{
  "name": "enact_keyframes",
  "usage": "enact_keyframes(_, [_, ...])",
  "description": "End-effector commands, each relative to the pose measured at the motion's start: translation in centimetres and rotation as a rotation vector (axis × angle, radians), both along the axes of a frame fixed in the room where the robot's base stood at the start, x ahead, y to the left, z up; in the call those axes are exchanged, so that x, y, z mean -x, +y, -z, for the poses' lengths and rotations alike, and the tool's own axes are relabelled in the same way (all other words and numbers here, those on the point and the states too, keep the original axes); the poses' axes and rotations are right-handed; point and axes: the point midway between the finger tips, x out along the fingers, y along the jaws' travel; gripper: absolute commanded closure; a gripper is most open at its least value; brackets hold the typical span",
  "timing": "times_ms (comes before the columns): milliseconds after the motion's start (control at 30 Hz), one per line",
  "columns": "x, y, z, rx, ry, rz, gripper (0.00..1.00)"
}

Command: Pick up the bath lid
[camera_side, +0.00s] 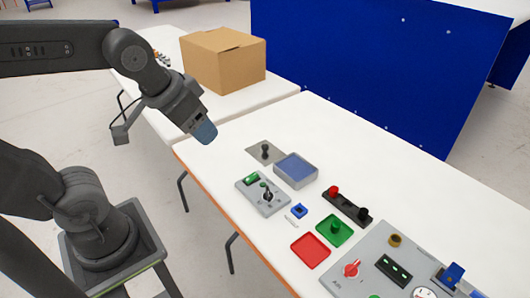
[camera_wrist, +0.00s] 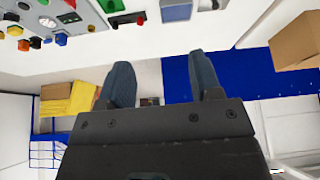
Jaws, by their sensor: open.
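The bath lid appears to be the flat grey plate (camera_side: 258,157) with a dark upright knob (camera_side: 265,149), lying on the white table in the side view. The open-topped grey bath (camera_side: 296,183) with a blue inside stands just to its right, apart from the lid. My gripper (camera_side: 204,132) is up and to the left of the lid, above the table and touching nothing. In the wrist view my gripper (camera_wrist: 163,75) has its two blue fingers spread apart with nothing between them. The bath (camera_wrist: 176,11) shows at the top edge there; the lid is not clear.
A grey joystick box (camera_side: 263,195) stands near the lid. A cardboard box (camera_side: 222,60) is on the back table.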

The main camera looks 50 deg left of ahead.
Motion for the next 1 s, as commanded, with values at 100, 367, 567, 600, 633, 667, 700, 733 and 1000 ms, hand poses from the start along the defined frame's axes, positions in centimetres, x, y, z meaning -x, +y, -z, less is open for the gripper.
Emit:
enact_keyframes(100, [-4.1, 1.4, 0.0, 0.001, 0.025, -0.093, 0.42])
enact_keyframes(367, [-13.9, 5.7, 2.3, 0.006, 0.053, -0.311, 0.42])
enact_keyframes(567, [-20.8, 9.8, 7.1, 0.012, 0.068, -0.466, 0.42])
enact_keyframes(600, [-22.1, 10.6, 8.4, 0.014, 0.071, -0.495, 0.42])
enact_keyframes(633, [-23.0, 11.3, 9.4, 0.016, 0.072, -0.519, 0.42])
enact_keyframes(667, [-23.8, 12.0, 10.4, 0.017, 0.074, -0.540, 0.42])
enact_keyframes(700, [-24.8, 12.8, 11.8, 0.019, 0.077, -0.567, 0.42])
enact_keyframes(733, [-25.5, 13.4, 12.8, 0.021, 0.077, -0.587, 0.42])
enact_keyframes(1000, [-29.0, 17.1, 20.1, 0.035, 0.082, -0.705, 0.42])
